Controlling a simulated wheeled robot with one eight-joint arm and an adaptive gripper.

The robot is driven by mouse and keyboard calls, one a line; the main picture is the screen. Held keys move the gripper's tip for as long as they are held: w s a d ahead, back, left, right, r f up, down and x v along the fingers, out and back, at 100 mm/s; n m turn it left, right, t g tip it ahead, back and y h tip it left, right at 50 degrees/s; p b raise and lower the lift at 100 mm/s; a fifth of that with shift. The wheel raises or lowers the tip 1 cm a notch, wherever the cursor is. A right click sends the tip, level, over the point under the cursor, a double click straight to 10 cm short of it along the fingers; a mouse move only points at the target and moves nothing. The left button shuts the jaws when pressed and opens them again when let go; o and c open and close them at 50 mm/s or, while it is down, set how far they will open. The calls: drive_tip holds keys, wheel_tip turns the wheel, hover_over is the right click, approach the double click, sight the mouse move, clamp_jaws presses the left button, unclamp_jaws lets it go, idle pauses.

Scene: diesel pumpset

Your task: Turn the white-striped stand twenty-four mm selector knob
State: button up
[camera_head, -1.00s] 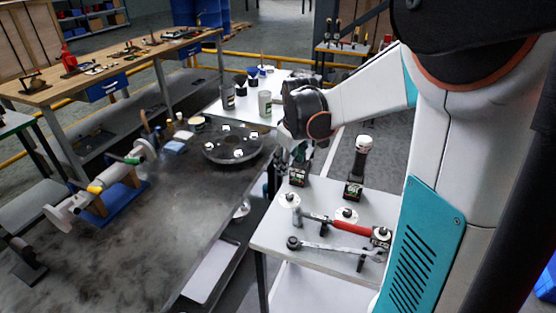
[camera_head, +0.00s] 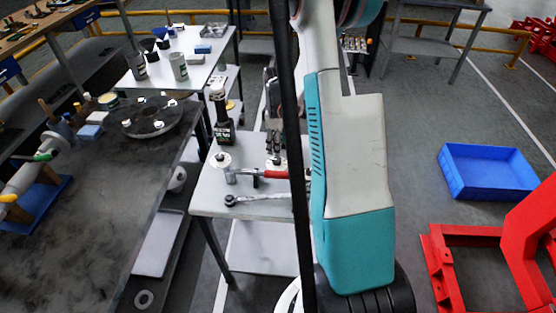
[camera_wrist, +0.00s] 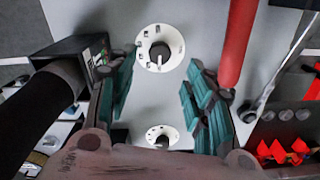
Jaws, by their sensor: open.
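In the wrist view, a round white dial with dark marks and a grey centre knob with a white stripe (camera_wrist: 159,52) lies ahead, between and beyond my fingertips. A second white dial (camera_wrist: 161,136) shows lower, nearer the palm. I cannot read the size marks. My gripper (camera_wrist: 163,78) is open and empty, its teal-padded fingers on either side, apart from the dials. In the head view, my gripper (camera_head: 271,112) hangs over the grey stand (camera_head: 208,197). One white dial (camera_head: 222,160) shows at its left; another (camera_head: 275,161) is partly hidden beneath the gripper.
A cordless tool (camera_head: 220,117) stands left of my gripper, close to the left finger in the wrist view (camera_wrist: 62,88). A red-handled hammer (camera_wrist: 238,40) lies close to the right finger. A ratchet wrench (camera_head: 254,199) lies at the stand's front. A blue bin (camera_head: 488,171) is on the floor.

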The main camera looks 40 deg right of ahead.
sight(277, 159)
wheel_tip(277, 159, down, 8)
drive_tip(key=shift+r+b, duration=0.2)
drive_tip(key=shift+b, duration=0.8)
drive_tip(key=c, duration=1)
